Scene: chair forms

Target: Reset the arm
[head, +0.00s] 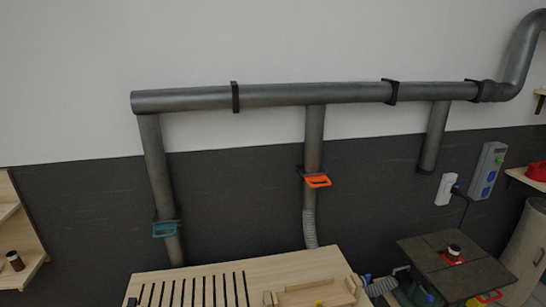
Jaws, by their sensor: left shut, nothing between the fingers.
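Neither my left nor my right gripper shows in the head view, and no part of either arm can be made out. The view faces a wall with a grey metal duct (310,94) running across it. The task names no other object.
A slotted wooden bench (250,268) stands at the bottom middle. A dark-topped machine (430,250) is at the lower right, near a wall socket (446,188) with a plug. A wooden shelf (30,235) with a small brown jar (15,260) is at the left edge.

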